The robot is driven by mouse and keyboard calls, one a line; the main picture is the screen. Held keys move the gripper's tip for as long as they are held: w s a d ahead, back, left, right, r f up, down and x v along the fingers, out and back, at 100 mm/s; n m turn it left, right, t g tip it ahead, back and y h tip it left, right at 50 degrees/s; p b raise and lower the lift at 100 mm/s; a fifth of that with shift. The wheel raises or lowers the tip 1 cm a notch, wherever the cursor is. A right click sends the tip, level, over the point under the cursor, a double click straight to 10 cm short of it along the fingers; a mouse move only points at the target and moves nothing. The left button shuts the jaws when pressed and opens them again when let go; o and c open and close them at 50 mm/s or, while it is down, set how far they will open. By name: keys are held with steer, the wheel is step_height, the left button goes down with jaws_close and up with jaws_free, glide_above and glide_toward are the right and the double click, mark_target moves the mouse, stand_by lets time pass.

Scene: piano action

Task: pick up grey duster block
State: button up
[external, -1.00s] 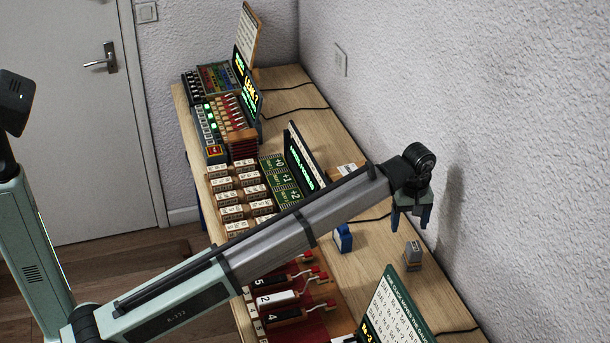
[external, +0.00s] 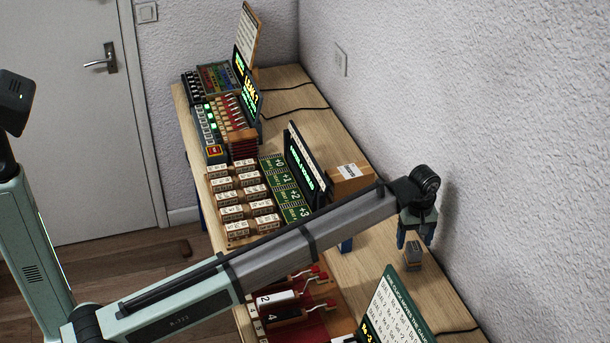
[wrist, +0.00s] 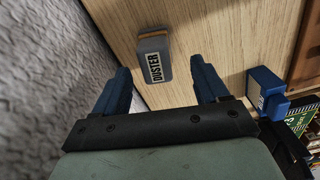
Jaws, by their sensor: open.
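The grey duster block (external: 413,256) stands on the wooden table near the wall. In the wrist view the duster block (wrist: 155,58) shows a white "DUSTER" label and a thin orange-brown layer at its far end. My gripper (external: 415,240) is open and empty, just above the block, pointing down. In the wrist view the two blue fingers of my gripper (wrist: 164,80) are spread, and the block appears between and a little beyond their tips. I see no contact between the fingers and the block.
The textured wall (external: 500,150) is close beside my gripper. A blue block (wrist: 266,90) stands on the table (wrist: 225,30) to the right in the wrist view. A sign board (external: 398,305) stands in front of the duster, and a cardboard box (external: 350,181) is farther back.

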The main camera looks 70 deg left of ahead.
mark_target(412, 244)
steer(key=shift+w+f, duration=0.15)
steer(key=shift+f, duration=1.2)
steer(key=shift+w+f, duration=0.15)
steer(key=shift+f, duration=1.15)
steer(key=c, duration=1.2)
